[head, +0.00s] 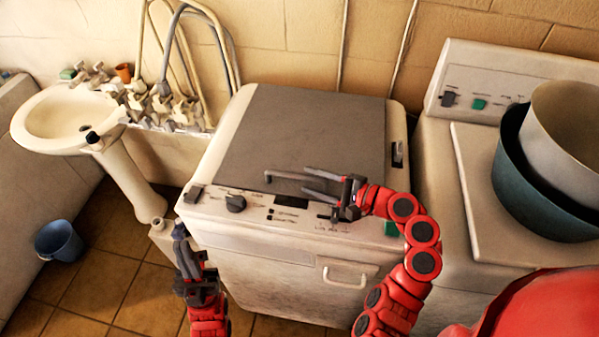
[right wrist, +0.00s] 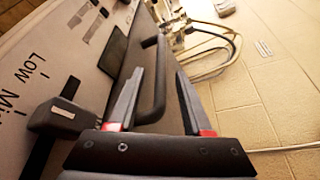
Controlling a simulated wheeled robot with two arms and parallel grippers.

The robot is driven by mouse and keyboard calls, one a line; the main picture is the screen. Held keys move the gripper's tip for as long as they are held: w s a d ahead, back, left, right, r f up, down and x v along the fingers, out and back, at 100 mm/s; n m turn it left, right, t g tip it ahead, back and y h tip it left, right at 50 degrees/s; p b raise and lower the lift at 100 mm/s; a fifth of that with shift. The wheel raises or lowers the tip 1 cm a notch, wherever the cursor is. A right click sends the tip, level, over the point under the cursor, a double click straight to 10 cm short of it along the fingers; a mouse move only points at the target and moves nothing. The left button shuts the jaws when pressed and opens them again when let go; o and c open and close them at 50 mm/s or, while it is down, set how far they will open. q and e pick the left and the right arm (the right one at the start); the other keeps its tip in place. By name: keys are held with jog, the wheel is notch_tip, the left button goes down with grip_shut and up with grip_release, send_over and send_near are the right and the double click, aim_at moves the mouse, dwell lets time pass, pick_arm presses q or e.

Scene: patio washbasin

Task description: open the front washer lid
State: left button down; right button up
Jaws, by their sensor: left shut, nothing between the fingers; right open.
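The front washer (head: 270,250) is a white box with a flat dark grey lid (head: 305,135), which is closed. A dark bar handle (head: 285,175) runs along the lid's front edge; it also shows in the right wrist view (right wrist: 160,75). My right gripper (head: 306,182) is open at the handle's right part, its fingers pointing left. In the right wrist view its fingers (right wrist: 155,95) appear on either side of the bar; contact cannot be told. My left gripper (head: 181,238) is shut and empty, low by the washer's front left corner.
The control panel has a dark knob (head: 236,203) just before the lid. A second washer (head: 455,180) on the right carries nested basins (head: 570,130). A sink (head: 45,125) with taps stands at the left, and a blue bucket (head: 60,241) on the tiled floor.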

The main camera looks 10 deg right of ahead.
aim_at(306, 179)
jog(key=p+x, duration=0.1)
jog(key=x, duration=0.3)
jog(key=shift+w+a, duration=0.15)
grip_shut()
dwell(1.3)
